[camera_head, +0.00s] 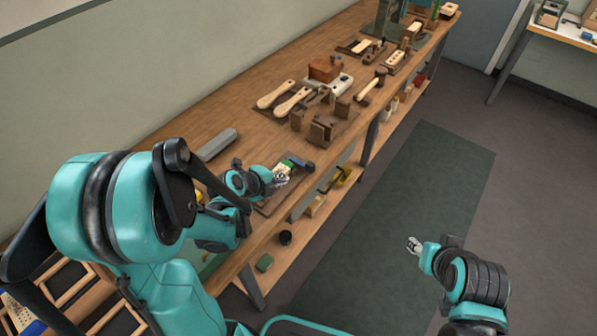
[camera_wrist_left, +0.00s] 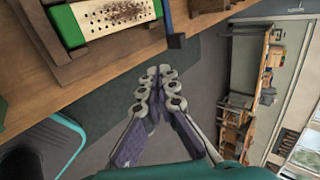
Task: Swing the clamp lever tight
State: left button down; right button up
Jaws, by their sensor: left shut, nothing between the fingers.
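A clamp fixture on the bench holds a pale brush block with several holes (camera_wrist_left: 115,15), also in the head view (camera_head: 284,169). A green strip (camera_wrist_left: 66,25) runs along the block's end. A blue bar with a dark end block (camera_wrist_left: 176,41), which looks like the clamp lever, sits beside it; the dark end also shows in the head view (camera_head: 309,166). My left gripper (camera_head: 281,179) is shut and empty at the fixture's near side. In the wrist view its fingers (camera_wrist_left: 158,80) are below the lever end, apart from it in the picture. My right gripper (camera_head: 412,244) hangs over the floor, too small to judge.
The wooden bench (camera_head: 240,125) continues to the back with brush handles (camera_head: 291,102), wooden blocks and fixtures. A grey bar (camera_head: 217,144) lies left of the clamp. A lower shelf holds small items. A green floor mat (camera_head: 400,200) lies clear at the right.

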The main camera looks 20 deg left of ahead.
aim_at(308, 169)
pick_arm(q)
jog(key=b+x, duration=0.3)
jog(key=x, duration=0.6)
jog(key=shift+w+d+f+b, duration=0.1)
jog(key=shift+f+b, duration=0.1)
jog(key=shift+b, duration=0.15)
jog(key=w, duration=0.1)
jog(key=w+d, duration=0.1)
jog(key=w, duration=0.1)
jog(key=shift+w+f+b, duration=0.15)
jog(key=shift+b, duration=0.2)
jog(key=shift+w+d, duration=0.25)
jog(key=shift+w, duration=0.15)
jog(key=shift+w, duration=0.1)
